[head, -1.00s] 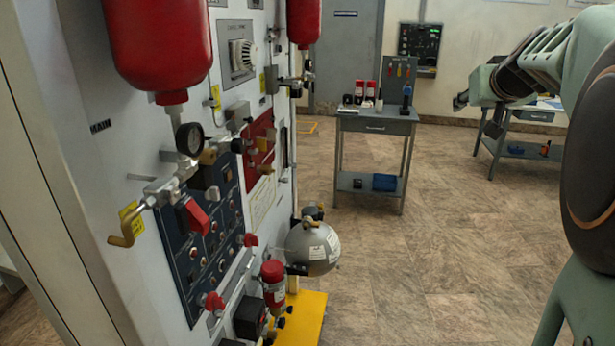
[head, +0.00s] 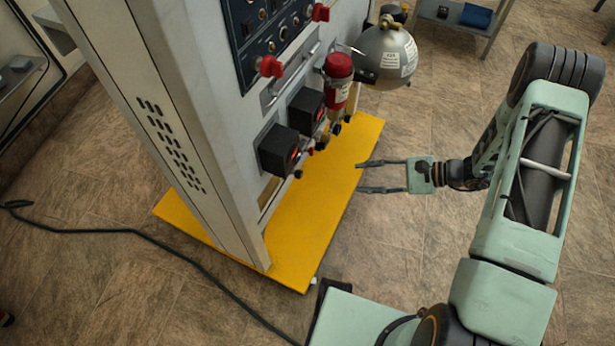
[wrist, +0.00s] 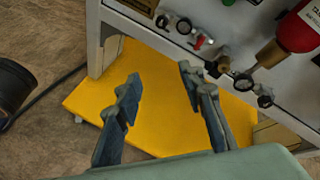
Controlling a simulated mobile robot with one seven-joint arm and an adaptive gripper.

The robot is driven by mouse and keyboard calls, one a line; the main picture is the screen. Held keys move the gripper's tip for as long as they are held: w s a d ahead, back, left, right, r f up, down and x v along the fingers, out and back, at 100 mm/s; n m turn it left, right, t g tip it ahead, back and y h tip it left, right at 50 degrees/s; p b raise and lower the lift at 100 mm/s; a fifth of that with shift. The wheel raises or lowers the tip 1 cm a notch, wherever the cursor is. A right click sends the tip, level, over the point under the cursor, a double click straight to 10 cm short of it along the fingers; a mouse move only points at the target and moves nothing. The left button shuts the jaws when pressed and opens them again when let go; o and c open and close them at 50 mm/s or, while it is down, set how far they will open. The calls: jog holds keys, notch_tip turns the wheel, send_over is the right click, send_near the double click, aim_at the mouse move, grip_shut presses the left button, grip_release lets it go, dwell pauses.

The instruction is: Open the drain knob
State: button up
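My gripper (head: 362,178) is open and empty, its two fingers apart and pointing at the lower panel, over the edge of the yellow base. In the wrist view the open fingers (wrist: 160,76) frame the yellow base and the panel's bottom edge. Several small knobs sit low on the panel, including a black knob (wrist: 244,82), another black knob (wrist: 265,101) and a small red-handled valve (wrist: 203,42). In the head view a small dark knob (head: 298,174) shows below the black boxes. I cannot tell which is the drain knob. The fingers touch none of them.
A red cylinder (head: 338,82) and a grey sphere (head: 388,58) stick out from the panel above. Black boxes (head: 279,150) with red lights project beside the knobs. The yellow base (head: 300,262) lies below. A dark cable (head: 160,243) crosses the floor.

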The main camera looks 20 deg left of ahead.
aim_at(301, 176)
jog(key=s+a+f+m+t+y+b, duration=0.2)
jog(key=s+a+f+m+y, duration=0.2)
jog(key=a+m, duration=0.1)
jog(key=shift+m+t+y, duration=0.5)
jog(key=shift+m+y, duration=0.1)
jog(key=shift+m, duration=0.3)
jog(key=a, duration=0.4)
jog(key=a+b, duration=0.1)
jog(key=a, duration=0.3)
jog(key=a+b, duration=0.1)
jog(key=a, duration=0.3)
jog(key=shift+w, duration=0.3)
grip_shut()
